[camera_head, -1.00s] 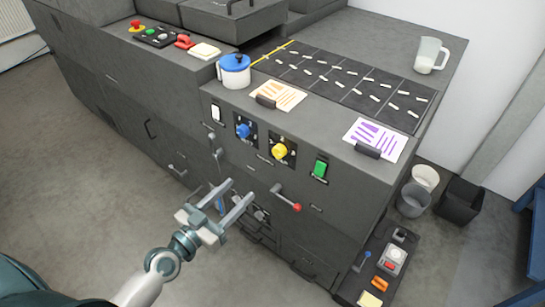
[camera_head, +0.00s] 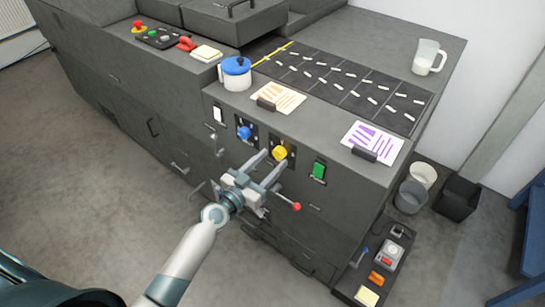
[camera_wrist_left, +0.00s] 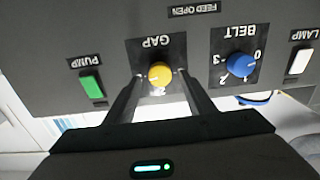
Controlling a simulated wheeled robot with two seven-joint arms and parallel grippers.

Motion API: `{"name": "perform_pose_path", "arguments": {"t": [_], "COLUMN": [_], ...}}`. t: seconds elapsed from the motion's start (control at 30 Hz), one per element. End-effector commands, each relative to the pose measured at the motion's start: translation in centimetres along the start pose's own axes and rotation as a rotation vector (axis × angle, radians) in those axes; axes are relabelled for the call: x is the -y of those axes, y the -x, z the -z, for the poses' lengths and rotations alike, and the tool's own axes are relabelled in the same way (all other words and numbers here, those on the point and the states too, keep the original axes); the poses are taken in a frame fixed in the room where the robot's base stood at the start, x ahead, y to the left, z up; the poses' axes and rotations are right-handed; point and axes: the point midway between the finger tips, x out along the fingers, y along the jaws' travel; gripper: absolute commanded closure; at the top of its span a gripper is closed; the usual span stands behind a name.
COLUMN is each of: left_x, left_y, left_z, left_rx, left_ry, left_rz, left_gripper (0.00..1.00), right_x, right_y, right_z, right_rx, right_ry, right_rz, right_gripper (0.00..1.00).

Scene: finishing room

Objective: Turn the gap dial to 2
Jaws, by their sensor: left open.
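The gap dial is a yellow knob (camera_head: 279,153) on a dark plate on the machine's front panel. In the left wrist view the yellow knob (camera_wrist_left: 159,75) sits under the upside-down label GAP, and its pointer setting is too small to tell. My left gripper (camera_head: 272,162) is open, its two fingers pointing at the panel just below and in front of the yellow knob. In the left wrist view the left gripper's fingers (camera_wrist_left: 160,85) stand to either side of the knob, apparently short of it. My right gripper is not in view.
A blue BELT dial (camera_head: 244,132) sits left of the gap dial, and a green PUMP switch (camera_head: 319,170) sits right. A red-tipped lever (camera_head: 295,206) sticks out below. A white LAMP switch (camera_wrist_left: 301,62) shows in the wrist view. Clipped sheets and a blue-lidded pot (camera_head: 236,74) stand above.

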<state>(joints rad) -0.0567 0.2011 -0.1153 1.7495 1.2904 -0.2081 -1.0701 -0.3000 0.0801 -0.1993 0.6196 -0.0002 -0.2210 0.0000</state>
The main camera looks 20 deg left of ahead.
Motion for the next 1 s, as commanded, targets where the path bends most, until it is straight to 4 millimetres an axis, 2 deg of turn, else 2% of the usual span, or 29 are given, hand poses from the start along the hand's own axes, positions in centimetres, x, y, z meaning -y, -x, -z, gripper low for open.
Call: {"name": "perform_pose_path", "arguments": {"t": [0.2,0.5,0.53,0.6,0.7,1.0], "left_x": [0.01,0.0,0.0,0.0,0.0,0.02], "left_y": [-1.4,-1.51,-1.5,-1.5,-1.49,-1.47], "left_z": [0.05,-0.01,0.0,-0.01,0.0,0.0], "left_rx": [0.0,0.0,0.0,0.0,0.0,0.0], "left_ry": [0.0,0.0,0.0,0.0,0.0,0.017], "left_rz": [0.0,0.0,0.0,0.0,0.0,0.0], "left_gripper": [0.51,0.51,0.55,0.72,0.92,0.92], "right_x": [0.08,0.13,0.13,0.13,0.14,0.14], "right_y": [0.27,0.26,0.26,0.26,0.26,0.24], "right_z": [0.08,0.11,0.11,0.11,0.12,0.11], "right_rx": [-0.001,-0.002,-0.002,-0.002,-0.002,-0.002], "right_ry": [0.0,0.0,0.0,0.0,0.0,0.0], "right_rz": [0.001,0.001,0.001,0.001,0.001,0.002], "right_gripper": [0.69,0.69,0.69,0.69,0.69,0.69]}}
